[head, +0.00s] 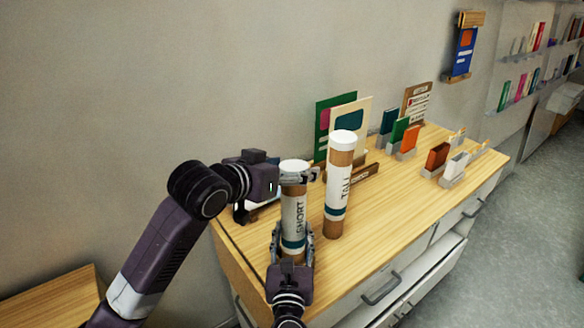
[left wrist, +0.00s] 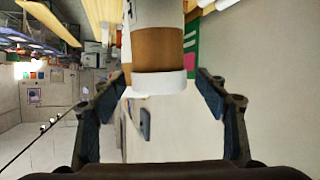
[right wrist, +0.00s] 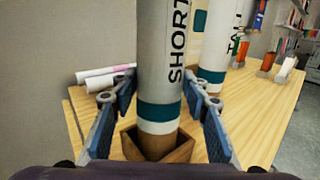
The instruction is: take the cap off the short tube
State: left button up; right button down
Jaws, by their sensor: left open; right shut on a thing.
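The short tube (head: 292,215) stands upright, marked SHORT, with a teal band low down and a white cap (head: 294,165) on top. In the right wrist view its foot sits in a square wooden holder (right wrist: 180,152). My right gripper (head: 292,242) is shut on the tube's lower part, a finger on each side. My left gripper (head: 301,177) is open at the cap's height. In the left wrist view the cap (left wrist: 158,84) is between its fingers, with a clear gap on the right side. The gripper partly hides the upper tube in the head view.
The tall tube (head: 340,185), white-capped and marked TALL, stands close on the right of the short tube. Cards and small coloured booklets in stands (head: 409,142) fill the back of the wooden table (head: 400,205). White rolls (right wrist: 100,80) lie left of the short tube in the right wrist view.

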pick_arm(q)
jog(key=shift+w+d, duration=0.1)
jog(key=shift+w, duration=0.05)
jog(key=c, duration=1.4)
jog(key=shift+r, duration=0.2)
jog(key=shift+w+r, duration=0.15)
jog(key=shift+r, duration=0.65)
jog(key=shift+r, duration=0.1)
